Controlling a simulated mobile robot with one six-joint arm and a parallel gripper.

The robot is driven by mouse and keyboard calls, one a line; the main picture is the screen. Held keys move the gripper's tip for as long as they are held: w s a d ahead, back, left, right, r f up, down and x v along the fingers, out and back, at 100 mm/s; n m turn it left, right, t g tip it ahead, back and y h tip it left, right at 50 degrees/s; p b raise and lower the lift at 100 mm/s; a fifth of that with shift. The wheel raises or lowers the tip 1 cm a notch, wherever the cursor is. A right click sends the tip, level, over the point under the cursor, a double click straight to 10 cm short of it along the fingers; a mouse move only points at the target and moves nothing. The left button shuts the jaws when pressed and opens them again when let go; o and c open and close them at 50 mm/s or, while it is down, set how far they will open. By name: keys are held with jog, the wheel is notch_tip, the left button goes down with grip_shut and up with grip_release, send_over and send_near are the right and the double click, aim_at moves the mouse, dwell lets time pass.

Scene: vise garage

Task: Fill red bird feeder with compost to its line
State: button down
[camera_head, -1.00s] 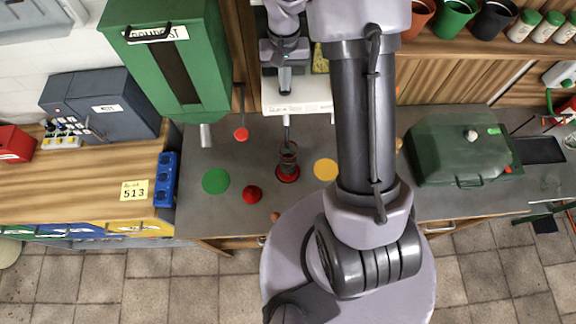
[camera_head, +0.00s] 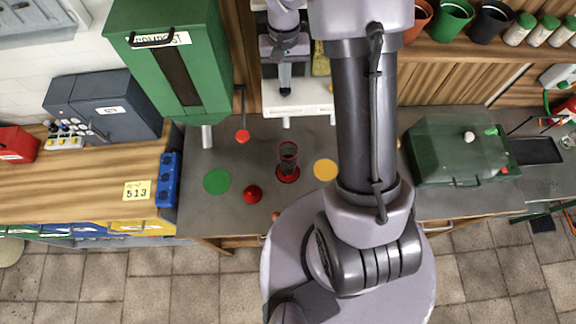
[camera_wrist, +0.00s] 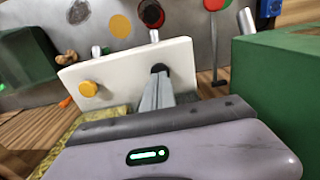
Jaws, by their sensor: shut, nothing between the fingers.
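The red bird feeder (camera_head: 288,161), a clear tube with a red base, stands on the grey bench in the head view. Its fill level is too small to tell. The green compost dispenser (camera_head: 195,75) stands to its left, with a metal spout (camera_head: 207,136) and a lever ending in a red knob (camera_head: 242,136). My gripper (camera_head: 285,88) is shut and empty above a white dispenser (camera_head: 308,103), behind the feeder. In the wrist view its fingertips (camera_wrist: 158,76) are at a dark button on the white dispenser (camera_wrist: 125,72), beside a yellow knob (camera_wrist: 88,88); contact is unclear.
A red cone-shaped piece (camera_head: 252,194), a green disc (camera_head: 217,181) and a yellow disc (camera_head: 325,170) lie on the bench. A green lidded box (camera_head: 455,155) stands right. A wooden counter (camera_head: 80,190) is left.

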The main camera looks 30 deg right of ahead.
jog(key=shift+f, duration=0.1)
jog(key=shift+f+b, duration=1.15)
jog(key=shift+f, duration=0.1)
jog(key=shift+r, duration=0.1)
jog(key=shift+r+p, duration=1)
jog(key=shift+r, duration=0.25)
notch_tip(320, 180, up, 6)
jog(key=p, duration=0.4)
jog(key=shift+w, duration=0.25)
